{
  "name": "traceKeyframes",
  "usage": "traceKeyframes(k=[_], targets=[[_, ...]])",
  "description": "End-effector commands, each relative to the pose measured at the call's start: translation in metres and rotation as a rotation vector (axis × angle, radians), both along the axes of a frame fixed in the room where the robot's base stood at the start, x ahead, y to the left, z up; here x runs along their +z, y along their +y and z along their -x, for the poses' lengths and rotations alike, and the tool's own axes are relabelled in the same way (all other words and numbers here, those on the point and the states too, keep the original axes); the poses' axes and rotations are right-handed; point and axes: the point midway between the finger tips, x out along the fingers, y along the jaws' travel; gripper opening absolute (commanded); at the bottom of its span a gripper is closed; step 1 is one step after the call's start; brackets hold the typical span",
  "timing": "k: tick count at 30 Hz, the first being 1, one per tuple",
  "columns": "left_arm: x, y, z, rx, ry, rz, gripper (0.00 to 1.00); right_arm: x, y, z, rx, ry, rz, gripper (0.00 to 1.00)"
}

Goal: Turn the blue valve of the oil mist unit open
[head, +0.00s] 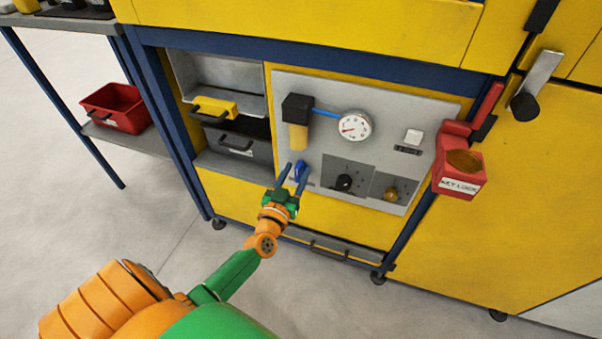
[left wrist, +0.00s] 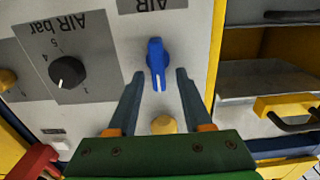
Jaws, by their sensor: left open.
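The blue valve (head: 300,168) sits low on the grey panel, below the oil mist unit with its black head (head: 297,107) and amber bowl (head: 298,137). In the left wrist view, which looks upside down, the valve's blue handle (left wrist: 156,58) stands along the picture's vertical. My left gripper (head: 294,168) is open in front of the panel. In the left wrist view its fingertips (left wrist: 160,73) are apart, one to each side of the handle, with gaps visible on both sides. Whether they reach the handle's depth is hard to tell. My right gripper is not in view.
A pressure gauge (head: 355,125) sits right of the unit, joined by a blue tube. A black knob (head: 344,182) and a brass knob (head: 391,193) are to the valve's right. A red box (head: 459,178) hangs at the panel's right; drawers (head: 237,140) are left.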

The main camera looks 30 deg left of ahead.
Motion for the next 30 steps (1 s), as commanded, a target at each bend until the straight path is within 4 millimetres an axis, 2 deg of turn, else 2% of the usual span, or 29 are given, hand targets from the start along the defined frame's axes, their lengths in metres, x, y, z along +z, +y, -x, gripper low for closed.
traceKeyframes(k=[3, 8, 9, 14, 15, 23, 30], targets=[[-0.001, 0.002, -0.007, 0.000, 0.001, 0.000, 0.50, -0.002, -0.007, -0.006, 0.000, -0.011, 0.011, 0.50], [0.000, 0.002, -0.007, -0.001, 0.002, 0.000, 0.50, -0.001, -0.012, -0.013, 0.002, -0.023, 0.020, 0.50], [0.000, 0.002, -0.007, -0.001, 0.002, 0.000, 0.47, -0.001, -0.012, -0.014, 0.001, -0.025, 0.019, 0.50], [0.000, 0.002, -0.007, -0.001, 0.002, 0.000, 0.04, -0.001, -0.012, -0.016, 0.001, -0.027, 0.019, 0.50], [0.000, 0.002, -0.007, -0.001, 0.002, 0.000, 0.00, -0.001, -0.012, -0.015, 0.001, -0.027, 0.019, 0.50], [0.000, 0.002, -0.007, -0.001, -0.001, 0.007, 0.00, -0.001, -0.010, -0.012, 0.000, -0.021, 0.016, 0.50], [0.000, 0.003, -0.006, -0.001, -0.019, 0.088, 0.00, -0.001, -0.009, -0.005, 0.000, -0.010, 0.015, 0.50]])
